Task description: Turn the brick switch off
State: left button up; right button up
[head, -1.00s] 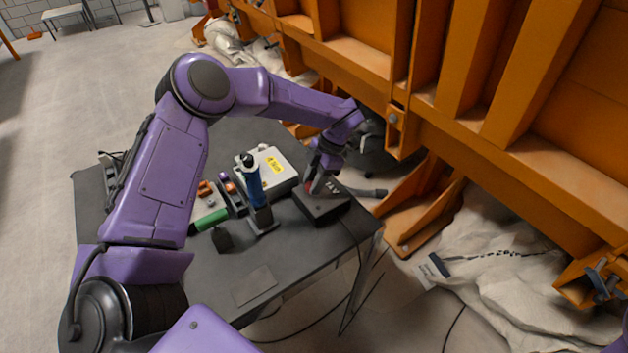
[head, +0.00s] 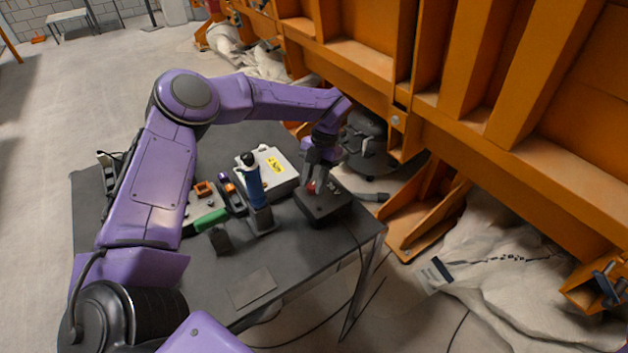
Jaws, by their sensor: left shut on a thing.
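The brick switch is a dark, low box (head: 326,209) near the right edge of the grey table, with a small red part on its top. My left gripper (head: 315,186) comes down on it from above, with its fingers at the red part. The fingers are shut on the switch at that spot and cover much of its top, so I cannot tell which way the switch is set. My right gripper is not in view.
Beside the switch stands a blue joystick-like handle (head: 255,188) on a dark base. Behind it is a white box with a yellow label (head: 279,176). A green cylinder (head: 211,221) lies to the left. A large orange steel frame (head: 470,95) rises just beyond the table.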

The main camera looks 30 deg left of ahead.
pick_arm(q)
jog(key=shift+w, duration=0.1)
jog(key=o, duration=1)
jog(key=shift+o, duration=0.2)
jog(key=v, duration=1)
jog(key=shift+r, duration=0.3)
